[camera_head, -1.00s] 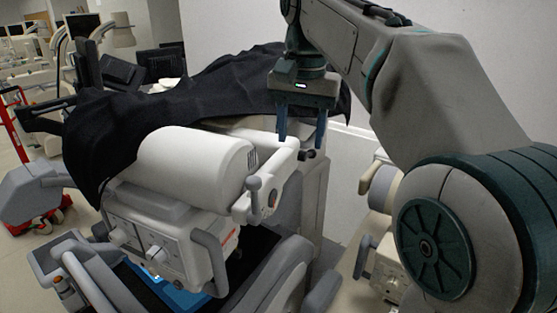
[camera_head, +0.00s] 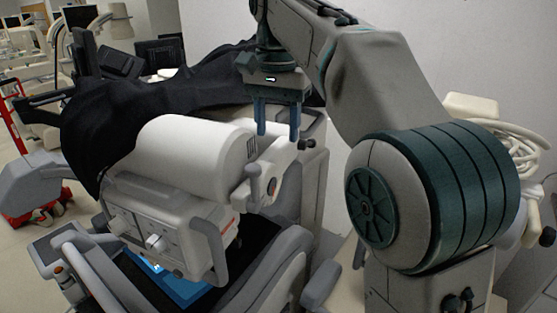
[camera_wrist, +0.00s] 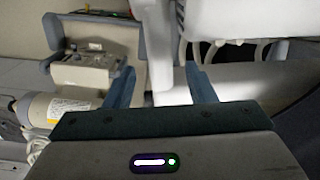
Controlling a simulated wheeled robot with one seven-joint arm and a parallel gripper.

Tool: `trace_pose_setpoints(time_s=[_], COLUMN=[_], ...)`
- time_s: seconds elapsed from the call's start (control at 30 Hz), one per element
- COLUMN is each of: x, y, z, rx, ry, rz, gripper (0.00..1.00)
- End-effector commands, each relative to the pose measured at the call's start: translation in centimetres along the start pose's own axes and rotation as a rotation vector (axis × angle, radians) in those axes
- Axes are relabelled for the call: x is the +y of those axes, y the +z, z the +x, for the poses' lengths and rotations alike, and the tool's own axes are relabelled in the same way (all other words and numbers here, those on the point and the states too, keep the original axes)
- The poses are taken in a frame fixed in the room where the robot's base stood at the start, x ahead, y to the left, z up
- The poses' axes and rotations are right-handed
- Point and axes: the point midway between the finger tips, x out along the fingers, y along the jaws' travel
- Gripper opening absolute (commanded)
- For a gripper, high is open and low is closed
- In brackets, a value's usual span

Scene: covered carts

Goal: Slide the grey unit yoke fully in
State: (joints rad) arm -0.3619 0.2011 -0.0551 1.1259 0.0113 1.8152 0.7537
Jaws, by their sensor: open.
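A white rounded unit (camera_head: 180,150) with a grey-white control box (camera_head: 150,225) below it stands on the covered cart. At its right end is a pale yoke-like arm (camera_head: 240,198) with an upright grey knob (camera_head: 253,180); I cannot tell for certain whether this is the grey unit yoke. My gripper (camera_head: 278,132) is open, fingers pointing down, over the far right end of the unit, close to the pale arm. In the wrist view, nothing shows held between my fingers (camera_wrist: 160,85), and white casing lies just beyond them.
A black cover (camera_head: 200,85) drapes the cart behind the unit. A grey loop handle (camera_head: 215,250) sticks out in front, and grey curved rails (camera_head: 265,270) stand below. A white wall is at the right, with coiled white cable (camera_head: 520,140) behind my arm.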

Motion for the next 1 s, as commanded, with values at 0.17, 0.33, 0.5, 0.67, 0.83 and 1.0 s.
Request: trace_pose_setpoints(time_s=[0.17,0.33,0.5,0.67,0.83,1.0], x=[0.1,0.0,0.0,0.0,0.0,0.0], y=[0.1,0.1,0.0,0.0,0.0,0.0], z=[3.0,5.3,6.6,7.0,7.0,7.0], rx=[-0.002,-0.002,-0.001,0.001,0.001,0.000], ry=[0.002,0.002,0.001,-0.001,-0.001,0.000], rz=[0.000,-0.001,-0.001,-0.001,-0.001,-0.001], gripper=[0.50,0.50,0.50,0.50,0.50,0.14])
